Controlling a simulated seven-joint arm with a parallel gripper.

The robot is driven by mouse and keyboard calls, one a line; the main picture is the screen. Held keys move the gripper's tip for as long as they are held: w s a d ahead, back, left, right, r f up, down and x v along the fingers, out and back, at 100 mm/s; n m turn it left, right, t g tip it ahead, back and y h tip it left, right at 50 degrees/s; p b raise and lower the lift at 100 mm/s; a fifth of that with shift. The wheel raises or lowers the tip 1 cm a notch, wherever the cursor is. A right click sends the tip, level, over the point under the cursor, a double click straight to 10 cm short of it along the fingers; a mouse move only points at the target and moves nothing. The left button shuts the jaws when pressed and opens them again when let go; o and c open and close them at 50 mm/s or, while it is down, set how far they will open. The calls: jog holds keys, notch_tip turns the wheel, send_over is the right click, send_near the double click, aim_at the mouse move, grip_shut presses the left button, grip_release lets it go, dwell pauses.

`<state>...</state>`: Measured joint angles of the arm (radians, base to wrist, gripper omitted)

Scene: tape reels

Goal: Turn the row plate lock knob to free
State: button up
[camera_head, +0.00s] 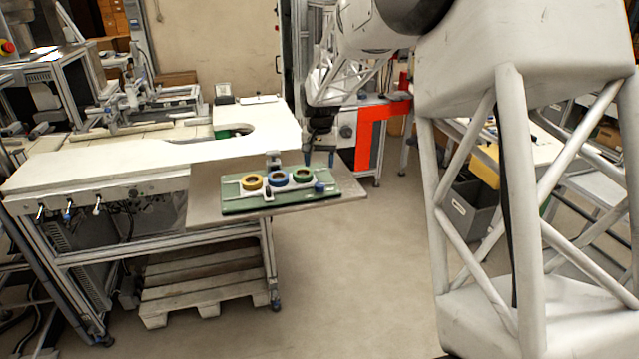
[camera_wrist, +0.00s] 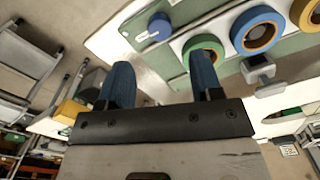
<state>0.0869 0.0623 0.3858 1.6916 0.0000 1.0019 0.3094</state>
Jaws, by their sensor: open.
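The blue lock knob (camera_head: 319,187) sits at the right end of a white row plate (camera_head: 240,190) on a green base board.
A grey upright fitting (camera_head: 273,159) stands behind the reels; it also shows in the wrist view (camera_wrist: 260,72). The green board (camera_head: 235,208) lies on a thin table top (camera_head: 352,190). A white worktop (camera_head: 75,165) with machinery is to the left. Open floor lies in front.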

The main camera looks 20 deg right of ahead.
aim_at(319, 184)
jog(key=shift+f, duration=3.9)
jog(key=c, duration=0.9)
